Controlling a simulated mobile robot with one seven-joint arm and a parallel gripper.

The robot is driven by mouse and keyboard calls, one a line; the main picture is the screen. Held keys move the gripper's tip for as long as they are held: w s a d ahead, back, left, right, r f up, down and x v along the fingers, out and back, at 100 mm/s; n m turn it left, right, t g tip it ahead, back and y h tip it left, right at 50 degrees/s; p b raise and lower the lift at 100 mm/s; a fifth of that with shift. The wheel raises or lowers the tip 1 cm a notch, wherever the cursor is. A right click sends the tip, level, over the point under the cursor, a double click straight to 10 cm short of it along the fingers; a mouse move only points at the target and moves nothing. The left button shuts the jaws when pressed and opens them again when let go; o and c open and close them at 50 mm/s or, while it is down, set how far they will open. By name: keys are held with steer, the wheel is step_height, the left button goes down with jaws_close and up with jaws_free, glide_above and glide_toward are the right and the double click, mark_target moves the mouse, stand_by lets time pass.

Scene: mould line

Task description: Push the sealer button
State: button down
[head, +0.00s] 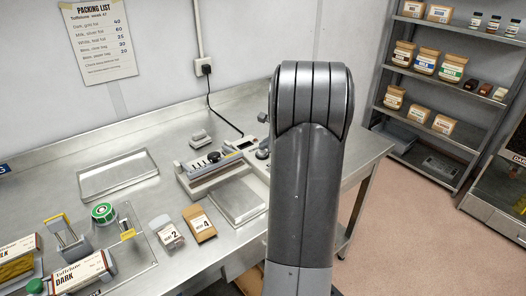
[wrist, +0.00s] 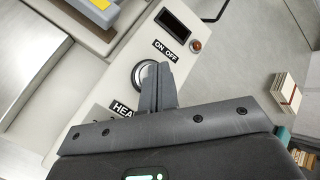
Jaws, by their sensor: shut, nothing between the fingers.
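The sealer (head: 222,168) stands on the steel bench in the head view, partly behind my arm. In the wrist view its pale control panel (wrist: 121,72) carries a dark display (wrist: 172,25), an ON OFF label, a small orange-red round piece (wrist: 196,45) and a round dial (wrist: 138,74) beside a partly covered HEA label. I cannot tell which of these is the button. My gripper (wrist: 157,68) is shut and empty, its fingertips over the right part of the dial; touching or just above is unclear. In the head view my arm hides the gripper.
A flat steel plate (head: 236,200) lies in front of the sealer. Two small packs, marked 2 (head: 166,231) and 4 (head: 200,224), lie to its left. A steel tray (head: 118,174) sits farther left. A power cord runs from the wall socket (head: 206,69) toward the sealer.

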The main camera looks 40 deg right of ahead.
mark_target(265, 152)
steer(key=shift+f, duration=0.4)
steer(key=shift+r, duration=0.4)
steer(key=shift+r, duration=3.05)
